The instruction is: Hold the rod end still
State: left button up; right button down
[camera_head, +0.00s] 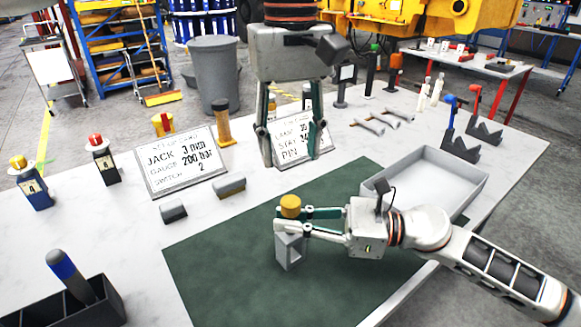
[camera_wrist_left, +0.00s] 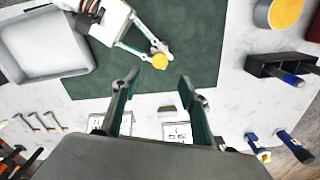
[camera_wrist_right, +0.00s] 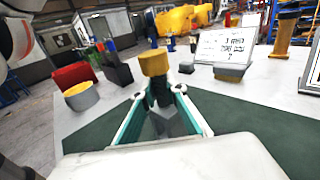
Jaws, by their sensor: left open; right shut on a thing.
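The yellow-capped piece, apparently the rod end (camera_head: 290,206), stands upright at a grey block (camera_head: 289,252) on the green mat (camera_head: 215,255). My right gripper (camera_head: 282,220) reaches in from the right and is shut on this piece just below its yellow cap. My left gripper (camera_head: 292,160) is open and empty, pointing down over the back edge of the mat. In the left wrist view the yellow cap (camera_wrist_left: 160,61) lies beyond its open fingers (camera_wrist_left: 157,85), apart from them.
A grey tray (camera_head: 452,168) lies right of the mat, close to my right arm. Two printed signs (camera_head: 183,163) (camera_head: 285,136) lie behind the mat, with small grey blocks (camera_head: 230,187) before them. A dark caddy (camera_head: 92,308) stands at front left. The mat's front left is clear.

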dwell(0.3)
jog(key=c, duration=2)
grip_release()
jog(key=shift+o, duration=0.2)
jog(key=shift+d, duration=0.15)
jog(key=s+d, duration=0.1)
jog(key=d, duration=1)
jog(key=shift+s+d, duration=0.3)
